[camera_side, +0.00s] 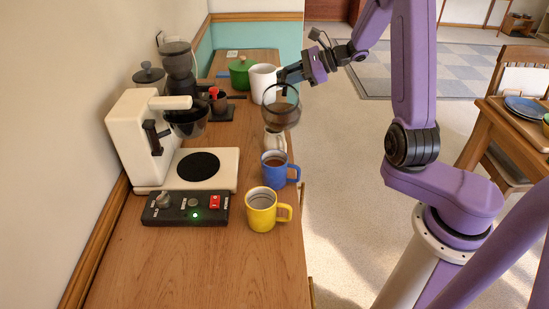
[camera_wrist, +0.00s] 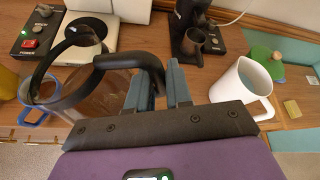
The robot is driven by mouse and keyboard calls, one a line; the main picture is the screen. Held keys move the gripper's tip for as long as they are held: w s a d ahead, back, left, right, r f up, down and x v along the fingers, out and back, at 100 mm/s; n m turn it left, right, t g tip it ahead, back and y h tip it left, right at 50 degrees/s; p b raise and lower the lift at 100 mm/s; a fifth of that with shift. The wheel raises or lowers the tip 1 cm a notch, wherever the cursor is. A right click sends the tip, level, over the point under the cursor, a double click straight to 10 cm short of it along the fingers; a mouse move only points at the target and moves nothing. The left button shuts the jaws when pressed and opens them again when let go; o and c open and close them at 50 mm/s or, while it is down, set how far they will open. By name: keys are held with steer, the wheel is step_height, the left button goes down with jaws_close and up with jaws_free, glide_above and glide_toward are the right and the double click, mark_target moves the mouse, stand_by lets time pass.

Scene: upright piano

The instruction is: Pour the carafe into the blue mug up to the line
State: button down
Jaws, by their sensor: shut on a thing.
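The glass carafe (camera_side: 281,110) with a dark rim hangs above the counter, behind the blue mug in the side view. My gripper (camera_side: 283,76) is shut on its black handle; the wrist view shows the fingers (camera_wrist: 163,90) at the handle and the carafe's brownish glass (camera_wrist: 100,92) to their left. How much liquid the carafe holds is unclear. The blue mug (camera_side: 275,172) stands upright on the counter with brown liquid inside. It is partly hidden behind the carafe in the wrist view (camera_wrist: 33,118). I cannot make out a line on the mug.
A yellow mug (camera_side: 260,213) stands in front of the blue mug; a small white jug (camera_side: 275,140) stands behind it. The white coffee maker (camera_side: 128,140) and control box (camera_side: 185,209) are left. A white pitcher (camera_side: 262,78), green pot (camera_side: 240,74) and grinder (camera_side: 178,67) are farther back.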

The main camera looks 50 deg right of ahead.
steer(key=shift+w+d+f+m, duration=0.2)
steer(key=shift+w+d+m, duration=0.1)
steer(key=shift+d, duration=0.1)
steer(key=shift+w+d+f+m+g+y, duration=0.5)
steer(key=shift+w+d+f+m+y, duration=0.55)
steer(key=shift+f, duration=0.75)
steer(key=s+a+r+m+h, duration=0.1)
steer(key=a+r, duration=0.1)
steer(key=s+a+r+m+t+h, duration=0.1)
steer(key=a+r, duration=0.1)
steer(key=s+a+r+m+t+h, duration=0.1)
steer(key=s+a+r+m, duration=0.1)
steer(key=a, duration=0.1)
steer(key=shift+r, duration=0.3)
steer(key=s+a+m+t+h, duration=0.1)
steer(key=s+a+m+h, duration=0.1)
steer(key=s, duration=0.4)
steer(key=shift+s+a+f+m+t+h, duration=0.35)
steer(key=shift+a+f+t+h, duration=0.1)
steer(key=shift+a, duration=0.7)
